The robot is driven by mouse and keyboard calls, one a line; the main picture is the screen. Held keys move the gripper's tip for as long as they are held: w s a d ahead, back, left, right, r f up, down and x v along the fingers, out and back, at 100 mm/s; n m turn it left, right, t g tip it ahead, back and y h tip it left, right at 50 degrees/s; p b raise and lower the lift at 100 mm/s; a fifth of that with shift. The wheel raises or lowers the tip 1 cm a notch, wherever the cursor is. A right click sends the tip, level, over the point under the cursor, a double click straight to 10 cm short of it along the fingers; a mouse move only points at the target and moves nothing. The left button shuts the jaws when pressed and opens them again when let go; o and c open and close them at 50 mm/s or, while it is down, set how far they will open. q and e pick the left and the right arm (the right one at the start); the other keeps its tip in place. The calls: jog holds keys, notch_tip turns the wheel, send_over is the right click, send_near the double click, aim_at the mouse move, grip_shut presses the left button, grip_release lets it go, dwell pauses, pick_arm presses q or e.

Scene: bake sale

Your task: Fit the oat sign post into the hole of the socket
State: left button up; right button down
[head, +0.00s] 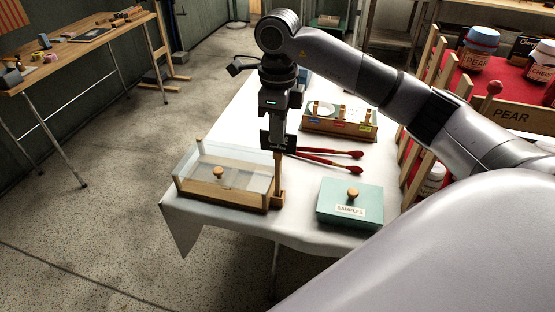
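My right gripper (278,143) points down over the right end of a glass-sided wooden case (225,195). A slim upright wooden post (279,178) shows directly below its fingers, at the case's right corner. I cannot tell whether this post is the oat sign post or part of the case, nor whether the fingers grip it. No oat lettering is readable and no socket hole can be made out. My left gripper is out of view.
A wooden rack (318,127) with small coloured labels, red spoons (335,155) and a teal SAMPLES box (338,192) stand on the white-clothed table (230,223). PEAR (481,47) and CHERRY (544,60) jars stand at right. A workbench (100,45) is at left.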

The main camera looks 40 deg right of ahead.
jog(key=shift+r+p, duration=1)
jog(key=shift+r, duration=0.55)
